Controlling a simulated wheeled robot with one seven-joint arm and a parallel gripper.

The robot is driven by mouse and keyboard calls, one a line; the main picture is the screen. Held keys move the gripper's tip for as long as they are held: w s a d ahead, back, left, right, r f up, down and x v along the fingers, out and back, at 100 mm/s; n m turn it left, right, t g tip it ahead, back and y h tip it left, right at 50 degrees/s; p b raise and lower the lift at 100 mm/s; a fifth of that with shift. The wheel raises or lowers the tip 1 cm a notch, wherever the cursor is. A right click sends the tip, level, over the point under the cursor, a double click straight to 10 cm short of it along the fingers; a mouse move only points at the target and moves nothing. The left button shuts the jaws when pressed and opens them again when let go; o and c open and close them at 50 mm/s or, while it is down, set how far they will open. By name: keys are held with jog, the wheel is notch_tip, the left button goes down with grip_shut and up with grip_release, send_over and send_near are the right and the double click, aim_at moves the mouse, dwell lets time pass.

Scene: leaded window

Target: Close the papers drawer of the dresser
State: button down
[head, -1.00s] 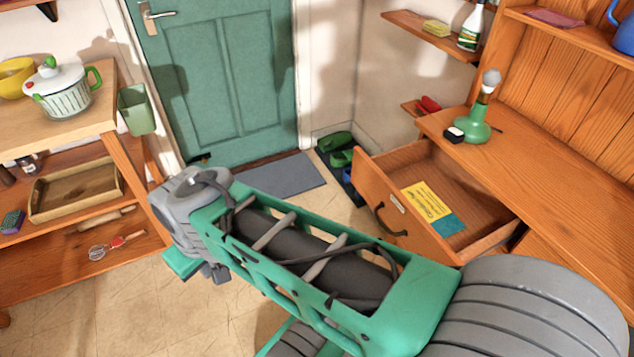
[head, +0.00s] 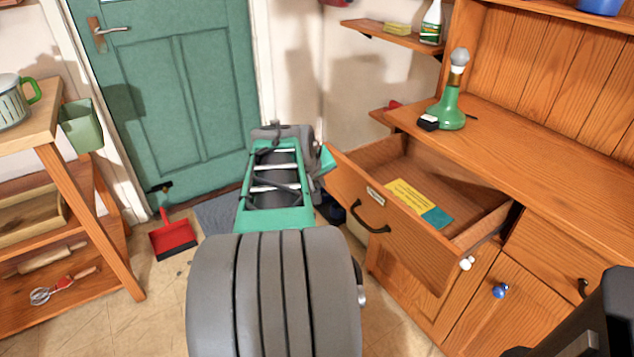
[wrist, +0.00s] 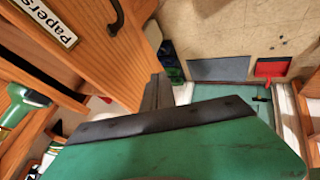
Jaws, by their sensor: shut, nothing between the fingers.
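The papers drawer (head: 375,208) of the wooden dresser (head: 560,150) stands pulled well out. A yellow sheet and a teal piece (head: 437,217) lie inside it. Its front has a dark curved handle (head: 370,218) and a small label; in the wrist view the label (wrist: 45,20) reads "Papers". My gripper (wrist: 157,92) is shut and empty, close by the drawer front in the wrist view. In the head view its green part (head: 327,160) shows by the front's far left end, partly behind my arm. I cannot tell whether it touches the drawer.
A green lamp-like object (head: 450,108) and a small black-and-white block (head: 428,123) stand on the dresser top. Shelves (head: 395,38) are on the wall behind. A wooden rack (head: 60,180) stands at left. A red dustpan (head: 173,238) and grey mat (head: 215,213) lie by the green door.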

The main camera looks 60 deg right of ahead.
aim_at(337, 185)
jog(key=d+f, duration=0.1)
jog(key=d, duration=0.1)
jog(key=d+f, duration=0.1)
jog(key=d, duration=0.1)
jog(key=s+d+f+b, duration=0.1)
jog(key=d, duration=0.1)
jog(key=shift+s+f, duration=0.1)
jog(key=shift+f, duration=0.3)
jog(key=shift+d, duration=0.1)
jog(key=shift+r, duration=0.1)
